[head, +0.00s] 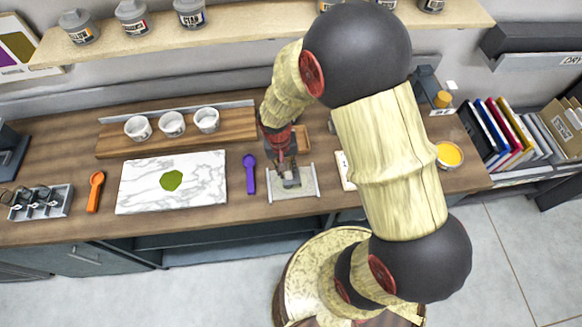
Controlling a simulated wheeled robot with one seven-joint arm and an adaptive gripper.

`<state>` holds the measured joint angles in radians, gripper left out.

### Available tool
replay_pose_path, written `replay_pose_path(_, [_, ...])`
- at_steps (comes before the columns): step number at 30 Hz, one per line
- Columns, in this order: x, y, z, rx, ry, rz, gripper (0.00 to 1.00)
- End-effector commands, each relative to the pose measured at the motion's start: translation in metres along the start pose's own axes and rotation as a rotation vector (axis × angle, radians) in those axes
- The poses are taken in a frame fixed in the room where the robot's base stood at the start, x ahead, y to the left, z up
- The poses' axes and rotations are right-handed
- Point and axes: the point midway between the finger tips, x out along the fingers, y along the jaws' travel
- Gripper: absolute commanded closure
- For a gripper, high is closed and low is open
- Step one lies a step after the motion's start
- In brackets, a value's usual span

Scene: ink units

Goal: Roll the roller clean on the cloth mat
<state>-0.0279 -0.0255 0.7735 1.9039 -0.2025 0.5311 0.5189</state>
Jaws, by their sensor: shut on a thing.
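My gripper (288,168) points down just right of the purple spoon and is shut on the roller (291,181), a small grey piece under the fingers. The roller is over a pale beige mat (280,196) with light rails at its left and right sides, which looks like the cloth mat. I cannot tell whether the roller touches the mat or has ink on it. My gripper and the roller hide part of the mat.
A white marble slab (205,192) with a green ink patch (171,180) lies to the left. A purple spoon (249,172) lies between slab and mat. Several white cups (172,124) stand behind. A white card (345,168) and yellow ink pot (448,155) are to the right.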

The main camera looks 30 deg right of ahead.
Motion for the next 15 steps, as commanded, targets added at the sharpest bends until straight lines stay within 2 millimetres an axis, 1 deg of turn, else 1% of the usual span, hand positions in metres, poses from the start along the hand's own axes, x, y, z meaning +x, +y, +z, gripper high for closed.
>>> replay_pose_path(9, [-0.002, -0.019, 0.001, -0.003, -0.003, 0.002, 1.00])
replay_pose_path(15, [-0.003, -0.018, 0.001, 0.000, -0.002, 0.001, 1.00])
